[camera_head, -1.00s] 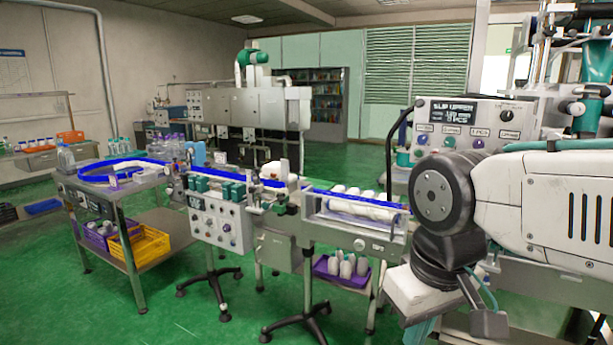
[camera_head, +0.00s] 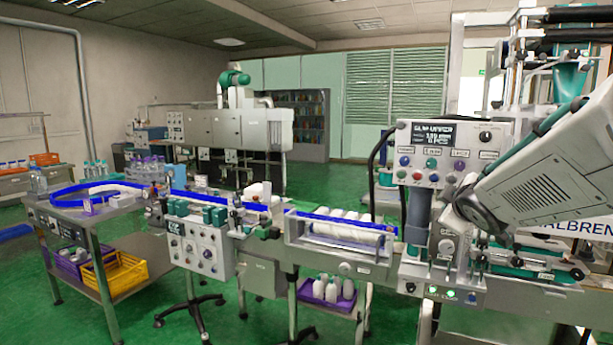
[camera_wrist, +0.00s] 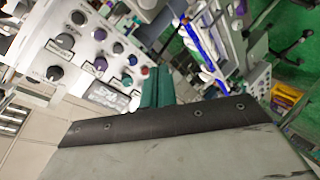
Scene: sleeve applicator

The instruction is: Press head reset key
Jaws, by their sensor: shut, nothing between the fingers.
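The sleeve applicator's control panel (camera_head: 443,153) stands at the right in the head view, with a dark display (camera_head: 436,138), a black knob (camera_head: 486,136) and several coloured buttons (camera_head: 433,161). Their labels are too small to read, so I cannot tell which is the head reset key. In the wrist view the panel (camera_wrist: 85,75) fills the upper left, with its display (camera_wrist: 103,96), grey knobs and coloured buttons. My gripper's teal fingers (camera_wrist: 157,87) are together and empty, beside the display in that view; contact is not visible.
A conveyor with blue rails (camera_head: 340,221) runs left from the machine, past a lower control box (camera_head: 197,246). A purple crate of bottles (camera_head: 327,293) sits below it. A yellow crate (camera_head: 115,273) is on the left cart's shelf.

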